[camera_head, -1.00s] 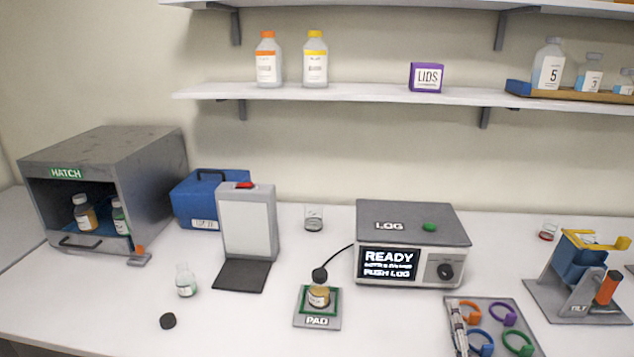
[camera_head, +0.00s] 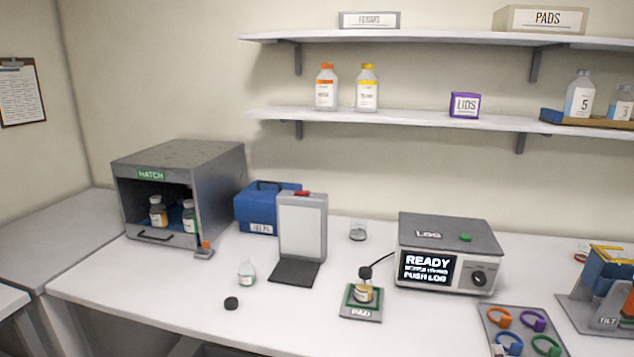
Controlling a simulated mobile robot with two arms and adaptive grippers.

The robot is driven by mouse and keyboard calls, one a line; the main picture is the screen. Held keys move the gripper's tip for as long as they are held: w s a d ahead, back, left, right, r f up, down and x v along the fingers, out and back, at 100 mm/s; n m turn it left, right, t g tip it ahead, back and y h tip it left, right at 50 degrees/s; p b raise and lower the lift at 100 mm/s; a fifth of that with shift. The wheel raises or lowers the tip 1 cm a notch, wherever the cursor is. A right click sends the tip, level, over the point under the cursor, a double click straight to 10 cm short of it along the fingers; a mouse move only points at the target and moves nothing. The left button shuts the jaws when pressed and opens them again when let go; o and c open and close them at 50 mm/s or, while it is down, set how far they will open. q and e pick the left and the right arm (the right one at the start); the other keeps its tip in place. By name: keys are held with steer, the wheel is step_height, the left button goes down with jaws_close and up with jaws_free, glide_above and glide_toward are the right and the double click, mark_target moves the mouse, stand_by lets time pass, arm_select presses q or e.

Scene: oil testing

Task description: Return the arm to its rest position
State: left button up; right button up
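Neither of my grippers nor either arm shows in the head view. A small bottle with amber contents (camera_head: 363,291) stands on the green-edged PAD plate (camera_head: 361,314), with a dark round probe on a cable at its top. The LOG box (camera_head: 447,236) stands to its right, with a green button on top and a lit screen (camera_head: 429,269) reading READY and PUSH LOG. A small clear bottle (camera_head: 246,273) stands open on the bench, and a black cap (camera_head: 231,303) lies in front of it.
The grey HATCH box (camera_head: 178,160) holds two bottles at the left. A blue case (camera_head: 257,208) and an upright white panel (camera_head: 302,228) stand beside it. A tray of coloured rings (camera_head: 492,318) and a tilt stand (camera_head: 590,311) are at the right. The front bench middle is clear.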

steer(key=s+a+f+n+g+y, duration=0.3)
steer(key=s+a+f+n+y, duration=0.1)
steer(key=a+n, duration=0.4)
steer(key=s+a+f+n+g+y, duration=0.3)
steer(key=s+a+f+n+y, duration=0.15)
steer(key=a, duration=0.55)
steer(key=s+f+n+g+h, duration=0.3)
steer(key=s+n+g, duration=0.45)
steer(key=s, duration=1.35)
step_height(320, 180, down, 27)
steer(key=s+g, duration=0.2)
arm_select(q)
steer(key=shift+f+b, duration=0.6)
arm_select(e)
steer(key=s+d+f+g, duration=0.1)
steer(key=s+d+f, duration=0.1)
steer(key=s+f, duration=1.5)
steer(key=shift+s+d, duration=0.15)
steer(key=shift+d, duration=0.2)
steer(key=shift+g, duration=0.25)
